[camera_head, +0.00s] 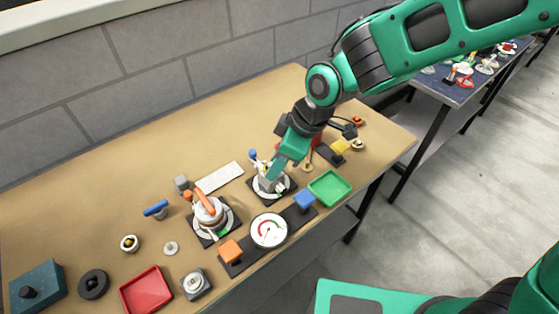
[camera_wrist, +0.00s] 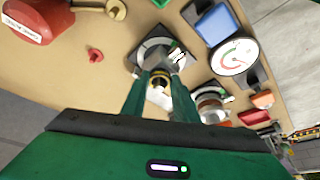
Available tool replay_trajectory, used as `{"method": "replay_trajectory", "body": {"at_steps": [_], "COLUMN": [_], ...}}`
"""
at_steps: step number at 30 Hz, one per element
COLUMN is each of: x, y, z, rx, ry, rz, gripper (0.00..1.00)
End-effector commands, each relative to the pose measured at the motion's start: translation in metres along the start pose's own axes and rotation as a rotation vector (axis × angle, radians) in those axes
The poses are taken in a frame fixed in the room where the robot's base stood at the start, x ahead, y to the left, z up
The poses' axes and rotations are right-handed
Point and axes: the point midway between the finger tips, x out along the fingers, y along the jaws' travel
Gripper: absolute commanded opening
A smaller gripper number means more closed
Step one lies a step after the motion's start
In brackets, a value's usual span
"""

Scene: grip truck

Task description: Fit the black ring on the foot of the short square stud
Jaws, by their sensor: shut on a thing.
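My gripper (camera_head: 275,172) is over the nearer-right fixture, a pale round disc on a black square base (camera_head: 284,196). In the wrist view my gripper (camera_wrist: 160,88) is shut on a small pale part with yellow and dark bands (camera_wrist: 158,98). The fixture (camera_wrist: 152,47) lies just beyond the fingertips; I cannot tell whether the part touches it. A thick black ring (camera_head: 93,284) lies flat at the left front of the table. I cannot make out for certain which thing is the short square stud; its foot is not clearly visible.
A second fixture with an orange hose (camera_head: 210,208) stands left of my gripper. A dial gauge (camera_head: 269,231) sits at the front, a green tray (camera_head: 330,188) to the right, a red tray (camera_head: 146,291) at front left. The table's back left is clear.

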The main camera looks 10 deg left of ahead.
Motion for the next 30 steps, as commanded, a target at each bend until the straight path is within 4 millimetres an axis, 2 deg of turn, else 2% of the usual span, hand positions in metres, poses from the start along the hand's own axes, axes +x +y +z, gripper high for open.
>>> {"method": "replay_trajectory", "body": {"at_steps": [18, 19, 21, 27, 29, 30], "x": [0.0039, 0.0037, 0.0036, 0.0036, 0.0036, 0.0036], "y": [-0.0002, -0.0002, -0.0003, -0.0003, -0.0003, -0.0003], "z": [0.0015, 0.0014, 0.0013, 0.0012, 0.0013, 0.0013], "rx": [0.0, 0.0, 0.0, 0.0, 0.0, 0.0], "ry": [0.0, 0.0, 0.0, 0.0, 0.0, 0.0], "rz": [-0.001, 0.0, 0.0, 0.0, 0.0, 0.0], "gripper": [0.01, 0.34, 0.49, 0.49, 0.61, 0.61]}}
